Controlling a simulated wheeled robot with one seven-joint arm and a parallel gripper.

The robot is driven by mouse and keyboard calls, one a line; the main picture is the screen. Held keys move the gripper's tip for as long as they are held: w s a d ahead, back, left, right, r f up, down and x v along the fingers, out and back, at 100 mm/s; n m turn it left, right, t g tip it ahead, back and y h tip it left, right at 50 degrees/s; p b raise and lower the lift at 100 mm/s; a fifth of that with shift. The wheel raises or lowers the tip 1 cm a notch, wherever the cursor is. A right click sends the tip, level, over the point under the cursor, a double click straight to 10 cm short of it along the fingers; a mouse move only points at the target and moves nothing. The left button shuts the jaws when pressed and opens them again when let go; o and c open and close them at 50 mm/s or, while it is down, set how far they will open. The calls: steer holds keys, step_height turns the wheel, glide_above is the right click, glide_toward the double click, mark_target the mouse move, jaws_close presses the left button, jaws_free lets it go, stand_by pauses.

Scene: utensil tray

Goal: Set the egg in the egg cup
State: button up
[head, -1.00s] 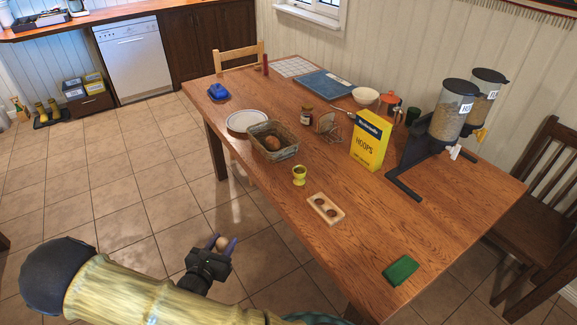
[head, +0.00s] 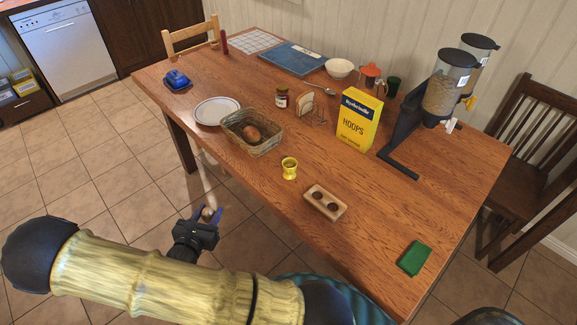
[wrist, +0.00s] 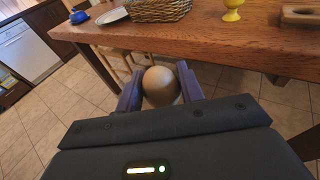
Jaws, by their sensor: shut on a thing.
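My gripper (head: 207,214) is shut on a brown egg (wrist: 160,86), which sits between the two blue-grey fingers in the wrist view. In the head view the egg (head: 207,211) is small and partly hidden by the fingers. The gripper is off the near left edge of the table, over the floor. The yellow egg cup (head: 289,168) stands upright on the table near that edge, to the right of and beyond my gripper. It also shows at the top of the wrist view (wrist: 232,11). Its inside is hard to make out.
A wooden holder with two dark hollows (head: 325,202) lies right of the cup. A wicker basket (head: 252,133) with a brown roundish item stands left of it. A yellow cereal box (head: 359,121) is behind. The table edge (wrist: 240,60) lies between my gripper and the cup.

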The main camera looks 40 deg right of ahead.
steer(key=w+d+r+m+g+h, duration=0.1)
steer(key=w+d+r+m+g, duration=0.1)
steer(key=d+r, duration=0.35)
steer(key=w+d+r+m+g+h, duration=0.1)
steer(key=d+r+g, duration=0.1)
steer(key=d, duration=0.7)
step_height(320, 180, up, 7)
steer(key=m+g+h+b, duration=0.1)
steer(key=m+g, duration=0.2)
steer(key=g, duration=0.1)
glide_above(290, 169)
steer(key=w+d, duration=0.2)
steer(key=shift+a, duration=0.2)
step_height(290, 169, down, 6)
steer(key=shift+b, duration=0.4)
steer(key=shift+f, duration=0.15)
